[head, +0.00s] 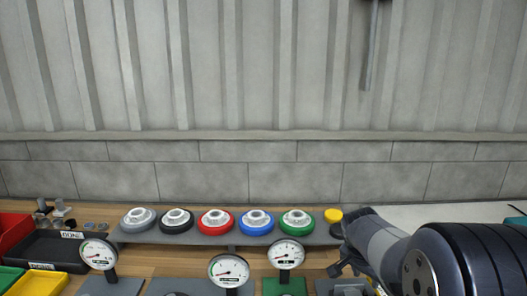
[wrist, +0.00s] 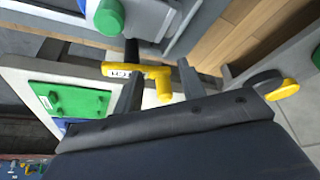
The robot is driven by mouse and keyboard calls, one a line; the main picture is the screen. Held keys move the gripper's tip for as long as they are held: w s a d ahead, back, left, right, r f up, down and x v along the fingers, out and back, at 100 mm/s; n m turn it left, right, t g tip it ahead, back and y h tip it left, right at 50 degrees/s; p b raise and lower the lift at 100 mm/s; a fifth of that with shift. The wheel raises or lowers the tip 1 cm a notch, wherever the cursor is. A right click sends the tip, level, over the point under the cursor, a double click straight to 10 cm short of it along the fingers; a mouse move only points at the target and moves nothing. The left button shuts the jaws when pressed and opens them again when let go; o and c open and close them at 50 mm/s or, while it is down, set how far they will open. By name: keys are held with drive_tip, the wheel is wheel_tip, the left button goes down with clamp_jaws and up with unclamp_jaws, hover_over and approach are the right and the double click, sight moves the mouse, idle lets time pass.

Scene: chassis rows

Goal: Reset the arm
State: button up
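My arm reaches in from the lower right of the head view. My gripper (head: 337,257) is over the bench at the right end of the grey rack. In the wrist view its two dark fingers (wrist: 160,88) stand apart. A yellow piece with a white label (wrist: 150,76) shows around the gap between them, and I cannot tell its distance from the fingers. No held object is clear.
The grey rack (head: 230,240) carries several coloured round parts and a yellow knob (head: 333,215). Dial gauges (head: 229,270) stand in front. Black (head: 60,250), yellow (head: 40,284) and red (head: 14,228) bins are at left. A grey wall (head: 250,180) stands behind.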

drive_tip(key=shift+s+a+n+t+y+p, duration=0.1)
drive_tip(key=shift+s+n+t+y+p, duration=0.3)
drive_tip(key=shift+n, duration=0.85)
drive_tip(key=shift+s+a+n+t+y+p, duration=0.1)
drive_tip(key=shift+s+n+y+p, duration=0.4)
drive_tip(key=shift+n+p, duration=0.55)
drive_tip(key=v, duration=0.6)
drive_tip(key=shift+s+r+n, duration=0.2)
drive_tip(key=shift+n, duration=0.1)
drive_tip(key=shift+a, duration=0.15)
drive_tip(key=shift+r, duration=0.1)
